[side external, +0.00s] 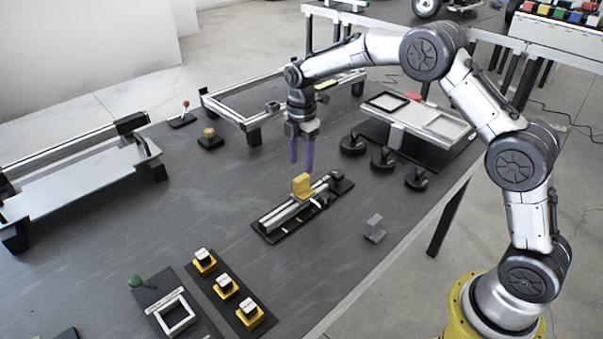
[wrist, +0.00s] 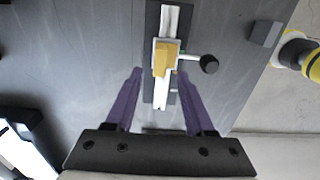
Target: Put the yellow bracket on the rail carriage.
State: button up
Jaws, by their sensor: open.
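The yellow bracket (side external: 302,186) is on the rail carriage, on the rail (side external: 285,213) near the middle of the table. In the wrist view the yellow bracket (wrist: 163,60) lies over the pale carriage (wrist: 155,47), with a black knob (wrist: 209,64) to its right. My gripper (side external: 302,165) hangs above the table with its purple fingers pointing down, behind the bracket and apart from it. In the wrist view my gripper (wrist: 159,80) is open, with nothing between its fingers. Most of the carriage is hidden by the bracket in the side view.
A grey bracket (side external: 375,228) stands to the right of the rail. Several black knobbed pieces (side external: 382,160) stand behind it. Bare table lies left of the rail.

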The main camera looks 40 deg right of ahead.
aim_at(301, 178)
jog(key=s+r+m+t, duration=0.1)
jog(key=s+r+m, duration=0.45)
jog(key=r, duration=0.75)
jog(key=s+r+m+t, duration=0.25)
jog(key=s+r, duration=0.35)
jog(key=s, duration=0.6)
jog(key=s+f+m+t, duration=0.1)
jog(key=s+f+m, duration=0.1)
jog(key=s+m, duration=0.3)
jog(key=s+f+m+t, duration=0.1)
jog(key=s+m, duration=0.4)
jog(key=s, duration=0.8)
jog(key=shift+f, duration=0.5)
